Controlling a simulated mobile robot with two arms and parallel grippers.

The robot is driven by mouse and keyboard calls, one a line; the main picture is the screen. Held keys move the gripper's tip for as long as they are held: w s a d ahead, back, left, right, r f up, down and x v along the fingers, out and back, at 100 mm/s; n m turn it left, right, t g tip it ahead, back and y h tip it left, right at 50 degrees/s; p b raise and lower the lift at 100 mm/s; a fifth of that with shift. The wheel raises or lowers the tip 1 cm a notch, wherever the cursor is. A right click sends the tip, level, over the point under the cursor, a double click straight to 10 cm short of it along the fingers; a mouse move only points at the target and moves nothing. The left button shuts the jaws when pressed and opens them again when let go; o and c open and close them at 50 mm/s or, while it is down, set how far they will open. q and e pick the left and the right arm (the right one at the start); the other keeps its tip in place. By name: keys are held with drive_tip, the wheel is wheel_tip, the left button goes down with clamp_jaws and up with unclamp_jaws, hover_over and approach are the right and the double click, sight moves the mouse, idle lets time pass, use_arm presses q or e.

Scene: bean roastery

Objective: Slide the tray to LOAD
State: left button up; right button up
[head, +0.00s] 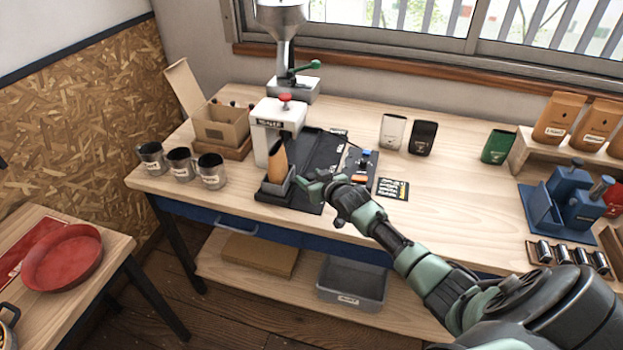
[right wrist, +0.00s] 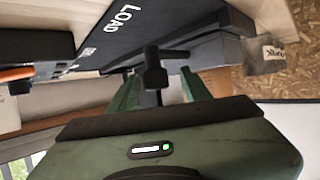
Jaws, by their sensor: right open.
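The small grey tray (head: 275,188) is at the left front of a black base plate (head: 318,156), under the white sealer (head: 272,122) with a red knob. An upright orange-brown bag (head: 278,163) stands in it. My right gripper (head: 311,186) is open just right of the tray. In the right wrist view, a dark knob on a bar (right wrist: 154,70) shows between its green fingers; I cannot tell whether they touch it. The word LOAD (right wrist: 122,18) shows on the black plate there. My left gripper is not in view.
Several cups (head: 180,164) and an open cardboard box (head: 222,125) stand left. White (head: 392,131), black (head: 423,138) and green (head: 498,146) bags stand right, near a blue device (head: 570,205). A hopper (head: 283,50) rises behind.

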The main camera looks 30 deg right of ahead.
drive_tip(key=shift+s, duration=0.1)
drive_tip(key=v, duration=0.7)
drive_tip(key=shift+s+b, duration=0.3)
drive_tip(key=shift+r, duration=0.15)
